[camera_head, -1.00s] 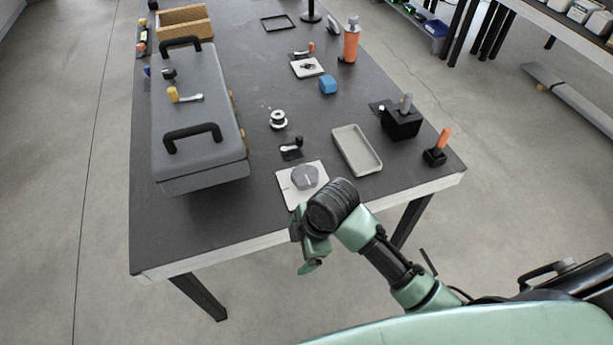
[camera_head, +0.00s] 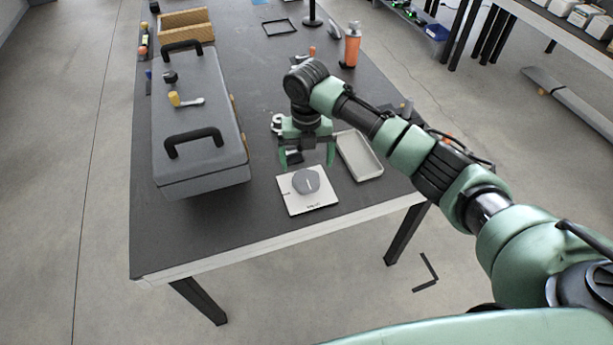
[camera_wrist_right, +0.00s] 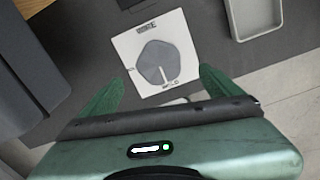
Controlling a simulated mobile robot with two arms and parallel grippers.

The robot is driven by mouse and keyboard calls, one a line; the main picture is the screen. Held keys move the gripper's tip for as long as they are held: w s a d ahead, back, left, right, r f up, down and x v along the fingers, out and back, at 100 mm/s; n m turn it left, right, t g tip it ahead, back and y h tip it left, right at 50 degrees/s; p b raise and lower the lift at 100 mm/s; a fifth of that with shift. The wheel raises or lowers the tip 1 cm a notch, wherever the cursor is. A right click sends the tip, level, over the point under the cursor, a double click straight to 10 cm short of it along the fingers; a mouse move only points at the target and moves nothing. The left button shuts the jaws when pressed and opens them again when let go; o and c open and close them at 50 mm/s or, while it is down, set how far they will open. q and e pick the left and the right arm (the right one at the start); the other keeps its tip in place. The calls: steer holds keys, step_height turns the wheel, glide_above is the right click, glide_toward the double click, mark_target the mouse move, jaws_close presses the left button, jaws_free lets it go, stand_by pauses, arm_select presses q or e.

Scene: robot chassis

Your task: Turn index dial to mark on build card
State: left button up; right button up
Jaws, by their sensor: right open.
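The index dial (camera_head: 306,181) is a grey faceted knob on a square white card (camera_head: 308,202) near the table's front edge. In the right wrist view the dial (camera_wrist_right: 159,62) has a light pointer line toward the bottom of the picture, and the card (camera_wrist_right: 127,50) has a dark printed label at its top edge and small marks. My right gripper (camera_head: 306,164) is open and empty, above the table just behind the dial. Its green fingers (camera_wrist_right: 160,90) stand apart in the wrist view, with the dial beyond them, untouched. My left gripper is not in view.
A grey case (camera_head: 190,115) with black handles stands left of the card. A shallow grey tray (camera_head: 359,156) lies close on the right. An orange bottle (camera_head: 352,46) stands farther back. Bare table lies in front of the case.

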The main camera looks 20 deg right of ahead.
mark_target(306, 179)
step_height(306, 179, down, 7)
steer(key=shift+a+f+p, duration=0.1)
steer(key=shift+f+p, duration=0.1)
steer(key=shift+p, duration=0.3)
steer(key=shift+c, duration=0.3)
steer(key=c, duration=1.3)
